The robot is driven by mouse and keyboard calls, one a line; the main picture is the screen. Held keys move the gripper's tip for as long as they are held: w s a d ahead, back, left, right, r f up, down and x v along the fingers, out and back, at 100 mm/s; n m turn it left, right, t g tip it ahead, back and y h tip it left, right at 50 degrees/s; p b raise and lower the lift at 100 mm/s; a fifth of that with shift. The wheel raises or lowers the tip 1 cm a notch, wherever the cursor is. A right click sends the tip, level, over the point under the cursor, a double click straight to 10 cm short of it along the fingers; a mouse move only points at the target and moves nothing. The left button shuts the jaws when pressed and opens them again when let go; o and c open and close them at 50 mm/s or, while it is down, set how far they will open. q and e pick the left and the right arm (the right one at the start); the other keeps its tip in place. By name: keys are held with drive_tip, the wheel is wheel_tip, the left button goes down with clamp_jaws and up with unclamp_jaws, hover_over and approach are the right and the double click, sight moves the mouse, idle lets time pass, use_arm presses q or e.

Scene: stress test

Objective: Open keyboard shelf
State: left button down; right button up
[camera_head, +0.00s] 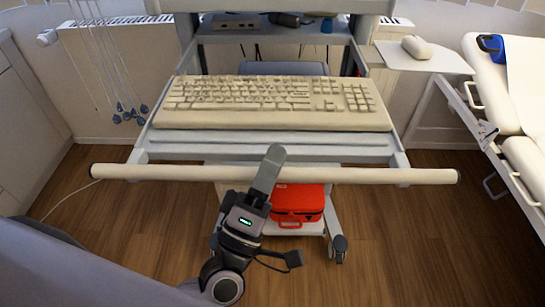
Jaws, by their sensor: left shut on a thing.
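The keyboard shelf (345,152) is a grey tray in the middle of the head view, with a beige keyboard (275,103) lying on it. A long pale handle bar (390,175) runs across the front of the shelf on two side arms. My left gripper (268,170) comes up from below and is shut on the bar near its middle. The gripper's finger covers a short piece of the bar, and the other finger is hidden. The shelf sticks out toward me in front of the cart. My right gripper is not in view.
A red case (297,203) sits on the cart's low base behind my left gripper, near a caster (338,246). A mouse (416,47) rests on a side plate at the upper right. A bed (500,90) stands at the right. Wooden floor is clear at the lower right.

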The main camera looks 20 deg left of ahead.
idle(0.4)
use_arm(q)
drive_tip(key=c, duration=1.2)
unclamp_jaws()
drive_tip(key=shift+s+f, duration=0.15)
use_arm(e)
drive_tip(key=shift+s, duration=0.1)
